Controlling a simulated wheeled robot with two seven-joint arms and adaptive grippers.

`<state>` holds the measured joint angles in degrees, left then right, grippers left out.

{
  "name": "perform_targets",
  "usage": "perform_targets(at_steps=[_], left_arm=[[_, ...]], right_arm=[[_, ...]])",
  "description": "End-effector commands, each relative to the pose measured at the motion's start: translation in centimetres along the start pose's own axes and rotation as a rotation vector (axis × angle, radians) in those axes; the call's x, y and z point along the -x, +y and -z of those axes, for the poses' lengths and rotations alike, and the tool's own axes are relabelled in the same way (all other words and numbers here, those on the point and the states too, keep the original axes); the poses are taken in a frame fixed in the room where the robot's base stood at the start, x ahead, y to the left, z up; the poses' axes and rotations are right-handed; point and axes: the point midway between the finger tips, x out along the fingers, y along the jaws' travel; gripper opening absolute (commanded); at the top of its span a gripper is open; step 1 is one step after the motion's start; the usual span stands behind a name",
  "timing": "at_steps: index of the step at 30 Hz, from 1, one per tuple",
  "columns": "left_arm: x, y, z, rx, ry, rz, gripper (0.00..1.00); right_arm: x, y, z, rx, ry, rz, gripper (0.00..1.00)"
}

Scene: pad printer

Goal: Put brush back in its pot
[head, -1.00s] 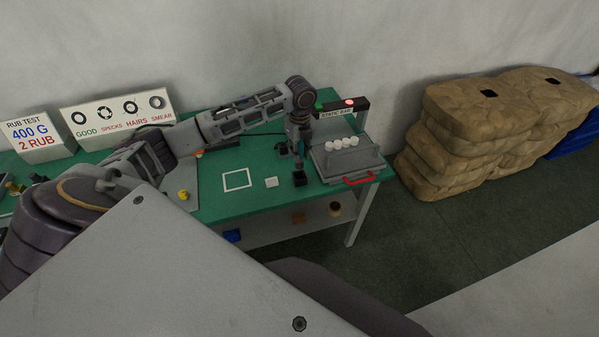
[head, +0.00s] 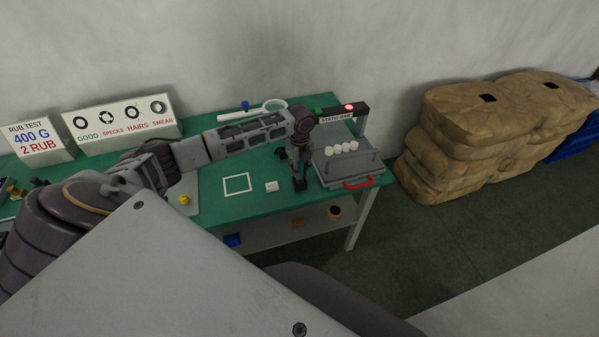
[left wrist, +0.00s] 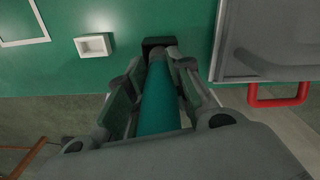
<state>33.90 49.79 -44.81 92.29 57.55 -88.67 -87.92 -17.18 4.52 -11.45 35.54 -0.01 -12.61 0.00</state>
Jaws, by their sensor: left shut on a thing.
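My left gripper (head: 299,170) points down near the front edge of the green table, left of the grey static-bar box. In the left wrist view the gripper (left wrist: 160,62) is shut on the brush, whose teal handle (left wrist: 158,105) runs between the fingers. A small black square pot (head: 300,185) stands on the table right under the fingertips. In the wrist view the pot (left wrist: 160,42) shows just past the fingertips, in line with the handle. The brush's lower end is hidden, so I cannot tell how far it is inside the pot. My right gripper is out of view.
The grey box (head: 349,165) with a red handle (head: 358,184) and white caps stands close on the right. A small white dish (head: 271,186) and a white square outline (head: 237,183) lie left.

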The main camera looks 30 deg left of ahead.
Motion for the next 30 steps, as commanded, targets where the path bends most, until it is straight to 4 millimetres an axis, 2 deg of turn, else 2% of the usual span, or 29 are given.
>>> perform_targets(at_steps=[6,20,21,26,30], left_arm=[[-1.9,0.0,0.0,0.000,0.000,-0.001,0.00],[-2.3,0.0,0.0,0.000,0.000,0.000,0.00],[-2.3,0.0,0.0,0.000,0.000,0.000,0.25],[-2.3,0.0,0.0,0.000,0.000,0.000,0.44],[-2.3,0.0,0.0,0.000,0.000,0.000,0.44]], right_arm=[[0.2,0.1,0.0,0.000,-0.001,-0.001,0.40],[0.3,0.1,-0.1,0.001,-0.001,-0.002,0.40],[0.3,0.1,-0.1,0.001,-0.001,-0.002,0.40],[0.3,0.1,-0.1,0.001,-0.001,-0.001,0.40],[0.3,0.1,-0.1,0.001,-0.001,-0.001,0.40]])
